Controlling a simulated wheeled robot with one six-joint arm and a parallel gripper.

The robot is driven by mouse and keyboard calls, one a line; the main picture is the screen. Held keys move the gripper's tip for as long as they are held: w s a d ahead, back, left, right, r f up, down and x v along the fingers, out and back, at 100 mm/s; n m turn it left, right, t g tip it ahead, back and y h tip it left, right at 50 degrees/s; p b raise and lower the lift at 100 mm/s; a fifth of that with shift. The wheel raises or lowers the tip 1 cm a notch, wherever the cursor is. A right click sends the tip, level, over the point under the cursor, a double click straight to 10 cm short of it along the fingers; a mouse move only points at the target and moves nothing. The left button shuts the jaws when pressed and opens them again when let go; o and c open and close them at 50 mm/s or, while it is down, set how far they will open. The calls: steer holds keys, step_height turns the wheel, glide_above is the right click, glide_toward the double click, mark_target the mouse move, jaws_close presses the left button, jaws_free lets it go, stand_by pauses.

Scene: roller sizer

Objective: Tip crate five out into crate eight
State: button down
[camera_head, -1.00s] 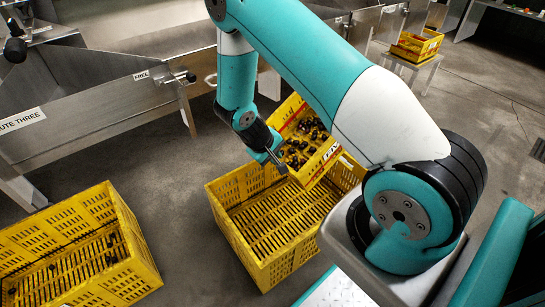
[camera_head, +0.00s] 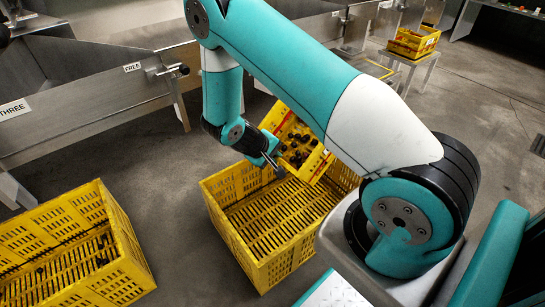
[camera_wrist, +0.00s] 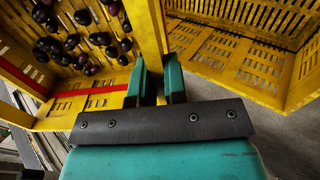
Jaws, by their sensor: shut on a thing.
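My gripper (camera_head: 276,166) is shut on the wall of a small yellow crate (camera_head: 320,163) with a red stripe, taken to be crate five. It holds this crate tilted steeply in the air, with dark round fruit inside. In the wrist view the fingers (camera_wrist: 158,80) pinch the crate's wall, and the fruit lies at the upper left. A larger yellow slatted crate (camera_head: 276,268), taken to be crate eight, stands on the floor below. Its visible floor looks empty; part is hidden by the held crate and my arm. It also shows in the wrist view (camera_wrist: 240,75). I cannot read either crate's number.
Another large yellow crate (camera_head: 125,280) with a few dark fruits stands at the lower left. Steel chutes (camera_head: 100,115) line the back, one labelled FREE. A small yellow crate (camera_head: 415,42) sits on a stand at the upper right. Grey floor lies between.

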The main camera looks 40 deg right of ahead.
steer(key=d+f+h+b, duration=0.5)
steer(key=f+b, duration=0.5)
steer(key=b, duration=0.3)
steer(key=shift+d+f+h, duration=0.15)
steer(key=shift+f+h, duration=0.1)
steer(key=shift+h, duration=0.45)
stand_by(0.8)
steer(key=shift+b, duration=0.3)
stand_by(0.4)
